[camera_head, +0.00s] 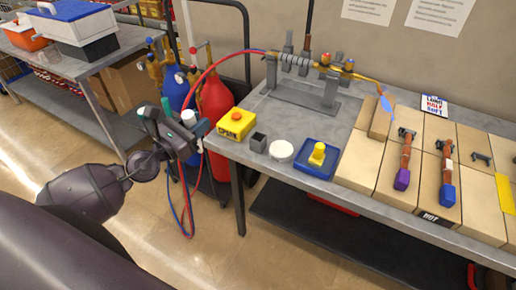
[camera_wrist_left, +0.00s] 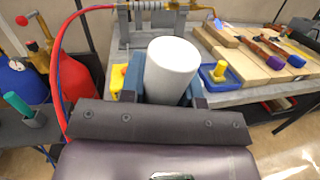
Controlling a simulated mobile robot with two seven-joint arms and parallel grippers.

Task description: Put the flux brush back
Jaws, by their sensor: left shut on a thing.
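My left gripper (camera_head: 192,125) is shut on a white cylinder (camera_wrist_left: 172,70), which stands up between the two fingers in the left wrist view (camera_wrist_left: 163,92). The cylinder (camera_head: 188,116) shows small in the head view. Its lower end is hidden, and I cannot tell if it is the flux brush; no bristles show. The gripper is in the air left of the bench's front left corner. On the bench are a small dark grey block (camera_head: 258,142), a white disc (camera_head: 281,151) and a blue tray (camera_head: 309,166) with a yellow knobbed piece (camera_head: 318,153). My right gripper is not in view.
A yellow box (camera_head: 237,123) sits at the bench's left corner. Red (camera_head: 217,110) and blue (camera_head: 172,92) cylinders with hoses stand behind my gripper. A metal fixture (camera_head: 305,88) with a torch is at the back. Tan boards (camera_head: 358,165) carry tools at right.

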